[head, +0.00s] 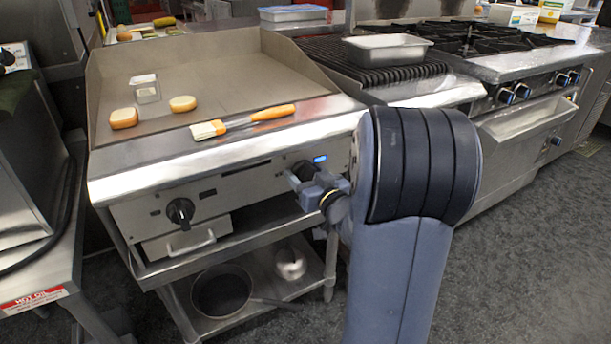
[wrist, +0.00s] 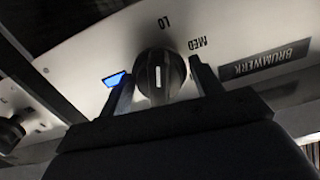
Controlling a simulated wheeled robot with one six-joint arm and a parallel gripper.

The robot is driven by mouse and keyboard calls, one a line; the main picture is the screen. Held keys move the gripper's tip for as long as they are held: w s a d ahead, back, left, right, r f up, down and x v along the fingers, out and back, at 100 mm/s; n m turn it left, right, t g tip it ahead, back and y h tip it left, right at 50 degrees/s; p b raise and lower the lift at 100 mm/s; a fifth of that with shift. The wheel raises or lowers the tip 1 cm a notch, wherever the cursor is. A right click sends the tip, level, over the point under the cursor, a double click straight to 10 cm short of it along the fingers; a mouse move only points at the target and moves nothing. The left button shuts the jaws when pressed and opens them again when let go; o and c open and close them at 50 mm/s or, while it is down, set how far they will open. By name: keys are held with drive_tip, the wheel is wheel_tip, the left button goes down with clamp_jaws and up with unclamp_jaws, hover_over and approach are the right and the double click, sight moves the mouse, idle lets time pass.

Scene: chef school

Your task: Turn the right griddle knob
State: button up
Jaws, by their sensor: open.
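The right griddle knob (wrist: 173,68) is black and round with a white pointer line. In the wrist view it sits between the two fingers of my open gripper (wrist: 162,84), one finger on each side. I cannot tell whether either finger touches it. LO and MED markings show beside it on the panel. In the head view my gripper (head: 306,180) is at the right part of the griddle's (head: 150,212) front panel and mostly covers this knob (head: 304,168).
A lit blue indicator (head: 320,159) is just right of the right knob. A pan (head: 222,290) sits on the shelf below. A burner range stands to the right.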

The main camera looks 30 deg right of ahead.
drive_tip(key=shift+w, duration=0.2)
drive_tip(key=shift+c, duration=0.2)
drive_tip(key=c, duration=0.6)
drive_tip(key=shift+c, duration=0.2)
drive_tip(key=shift+m, duration=0.3)
drive_tip(key=m+p, duration=0.3)
drive_tip(key=m, duration=0.2)
drive_tip(key=shift+p, duration=0.3)
drive_tip(key=m+p, duration=0.2)
drive_tip(key=m, duration=0.4)
drive_tip(key=shift+f+p, duration=0.1)
drive_tip(key=shift+p, duration=0.25)
